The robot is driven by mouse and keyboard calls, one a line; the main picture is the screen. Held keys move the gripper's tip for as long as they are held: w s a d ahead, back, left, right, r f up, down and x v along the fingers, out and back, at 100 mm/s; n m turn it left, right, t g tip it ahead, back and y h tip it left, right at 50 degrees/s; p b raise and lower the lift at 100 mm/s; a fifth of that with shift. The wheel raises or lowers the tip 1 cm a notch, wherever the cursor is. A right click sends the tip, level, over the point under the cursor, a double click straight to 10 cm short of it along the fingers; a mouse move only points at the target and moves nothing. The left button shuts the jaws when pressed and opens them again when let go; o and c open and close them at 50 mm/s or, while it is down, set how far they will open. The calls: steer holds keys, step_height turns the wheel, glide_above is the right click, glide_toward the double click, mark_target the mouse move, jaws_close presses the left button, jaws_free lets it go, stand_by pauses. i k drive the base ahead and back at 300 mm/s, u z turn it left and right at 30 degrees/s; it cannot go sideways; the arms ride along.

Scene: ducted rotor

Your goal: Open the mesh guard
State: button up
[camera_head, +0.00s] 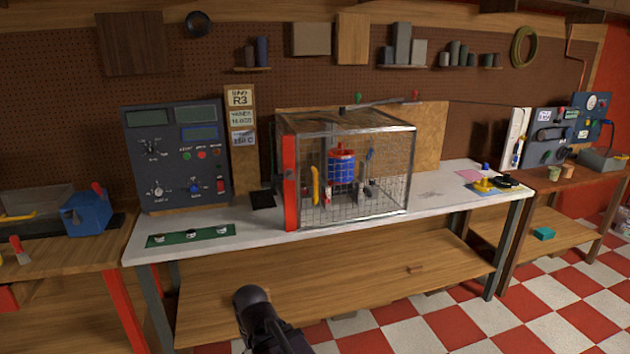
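The mesh guard (385,196) is a wire-mesh box with a grey metal frame, standing upright on the white workbench. A red upright strip (290,183) runs down its front left corner. Its front face appears closed. Inside it are a blue cylinder with a red top (341,168), a yellow curved piece (315,186) and a blue one (368,160). A dark part of my arm (255,305) shows at the bottom, in front of and below the bench. My gripper's fingers cannot be made out.
The white bench top (440,190) has bare room right of the guard. A control panel (173,155) and a green strip with knobs (191,235) stand to the left. Yellow and black items (492,185) lie at the right end. A wooden shelf (330,285) runs below.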

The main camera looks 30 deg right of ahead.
mark_target(407, 126)
steer(key=z, duration=0.05)
steer(key=i, duration=1)
steer(key=u, duration=0.05)
